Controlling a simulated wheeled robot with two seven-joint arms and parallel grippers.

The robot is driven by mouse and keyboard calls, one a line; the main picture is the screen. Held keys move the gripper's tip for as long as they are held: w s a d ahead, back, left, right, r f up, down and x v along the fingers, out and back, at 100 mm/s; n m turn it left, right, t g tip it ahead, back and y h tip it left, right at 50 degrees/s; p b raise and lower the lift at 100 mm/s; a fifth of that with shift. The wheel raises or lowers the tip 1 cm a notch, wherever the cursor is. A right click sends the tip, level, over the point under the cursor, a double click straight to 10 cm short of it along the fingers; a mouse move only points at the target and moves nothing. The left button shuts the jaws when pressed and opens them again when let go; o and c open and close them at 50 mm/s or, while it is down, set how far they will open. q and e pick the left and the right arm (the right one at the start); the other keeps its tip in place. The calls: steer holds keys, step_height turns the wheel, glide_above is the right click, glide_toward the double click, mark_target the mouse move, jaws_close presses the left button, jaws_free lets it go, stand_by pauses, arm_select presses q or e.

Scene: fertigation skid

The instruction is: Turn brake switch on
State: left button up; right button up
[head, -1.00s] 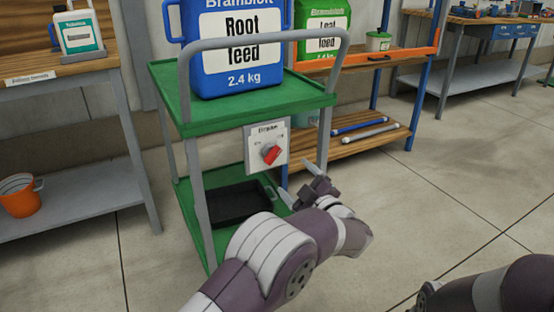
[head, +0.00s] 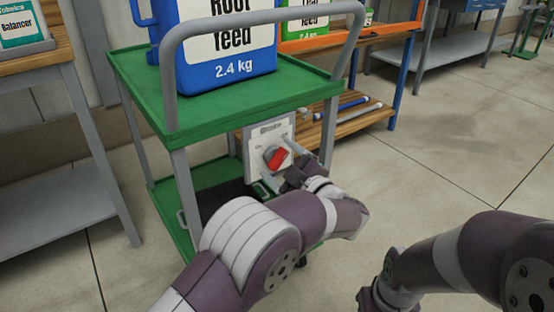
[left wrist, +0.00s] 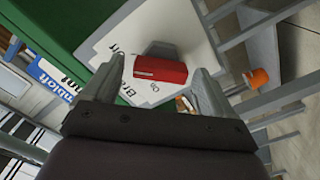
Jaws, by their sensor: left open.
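The brake switch is a red knob (head: 277,158) on a white plate (head: 262,138) marked with lettering, mounted below the green cart's top. The knob sits tilted on the plate. My left gripper (head: 284,170) is open in front of the plate, close to the knob. In the left wrist view the knob (left wrist: 160,69) shows between the open fingers of the left gripper (left wrist: 158,88), with a gap on each side. I cannot tell whether the fingertips reach past its face. My right arm shows at the lower right; its fingers are not visible.
The green cart (head: 215,118) carries a blue Root feed jug (head: 228,70), with a grey push handle (head: 255,17) above it. A dark tray (head: 228,196) lies on its lower shelf. A wooden bench stands at the left. Floor is clear at the right.

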arm_select(q)
steer(key=c, duration=1.1)
steer(key=shift+o, duration=0.2)
